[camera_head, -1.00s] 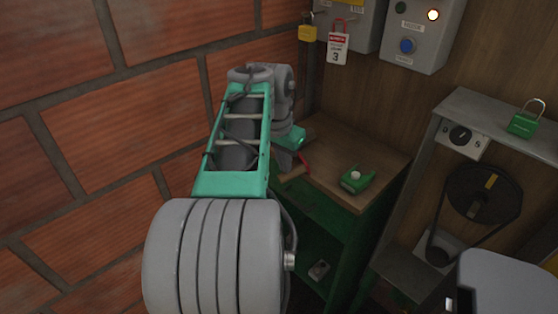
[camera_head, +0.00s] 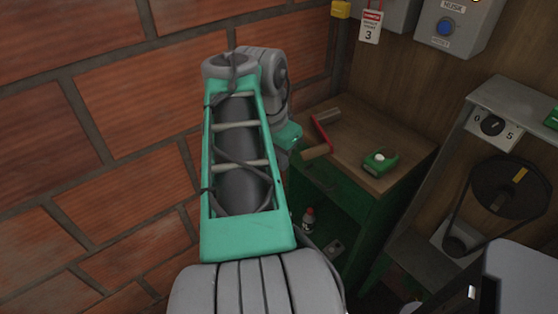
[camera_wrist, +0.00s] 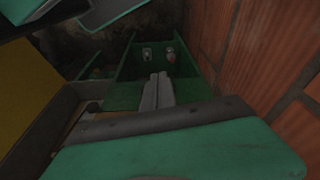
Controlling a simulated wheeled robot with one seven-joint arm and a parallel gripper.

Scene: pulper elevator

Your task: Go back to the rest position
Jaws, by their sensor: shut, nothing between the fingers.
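My gripper (camera_wrist: 158,80) shows in the wrist view as two grey fingers, closed together and empty. The fingers point into the green cabinet's dark interior, with no contact visible. In the head view, my arm's upper links stand at centre left before the brick wall and hide the gripper. The green cabinet (camera_head: 375,225) with its wooden top (camera_head: 360,135) stands to the right of and behind my arm.
A red-framed tool (camera_head: 321,130) and a green device (camera_head: 380,162) lie on the wooden top. A small bottle (camera_head: 308,218) stands on the lower shelf. The brick wall (camera_head: 80,100) is close on the left. A belt pulley (camera_head: 508,185) is at the right.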

